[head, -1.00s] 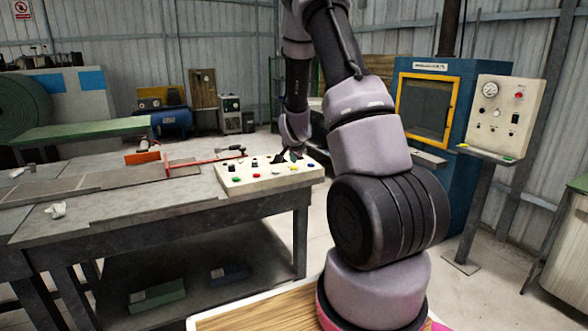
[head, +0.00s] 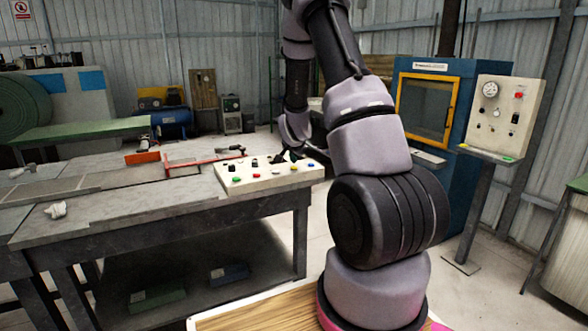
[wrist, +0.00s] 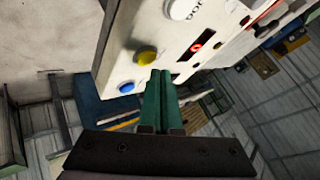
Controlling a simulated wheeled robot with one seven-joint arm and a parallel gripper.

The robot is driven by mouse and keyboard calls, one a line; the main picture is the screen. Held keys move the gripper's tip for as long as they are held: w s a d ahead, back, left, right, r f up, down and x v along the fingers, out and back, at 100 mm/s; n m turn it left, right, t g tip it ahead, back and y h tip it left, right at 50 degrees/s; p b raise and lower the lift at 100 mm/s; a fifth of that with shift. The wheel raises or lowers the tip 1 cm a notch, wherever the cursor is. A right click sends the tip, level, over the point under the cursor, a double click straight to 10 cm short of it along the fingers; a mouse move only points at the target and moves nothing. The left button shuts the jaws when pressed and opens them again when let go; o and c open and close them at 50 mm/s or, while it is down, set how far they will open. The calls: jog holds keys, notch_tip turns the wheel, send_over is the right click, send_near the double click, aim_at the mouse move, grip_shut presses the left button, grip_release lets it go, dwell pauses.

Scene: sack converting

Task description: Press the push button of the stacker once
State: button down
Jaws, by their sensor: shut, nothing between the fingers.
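A cream control panel (head: 262,178) with several coloured buttons and dark switches lies on the near right corner of the grey workbench. It also shows in the wrist view (wrist: 118,48), with a yellow button (wrist: 147,55), a blue button (wrist: 127,88), a white round button (wrist: 182,9) and a display with a red mark (wrist: 196,46). I cannot tell which button is the stacker's. My gripper (head: 280,158) is over the far edge of the panel. Its green fingers (wrist: 159,74) are shut and empty, with tips close to the yellow button; contact cannot be told.
A blue cabinet (head: 455,80) and a gauge panel on a post (head: 503,110) stand at the right. Open floor lies between.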

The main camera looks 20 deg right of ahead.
jog(key=shift+f, duration=0.15)
jog(key=shift+f, duration=0.25)
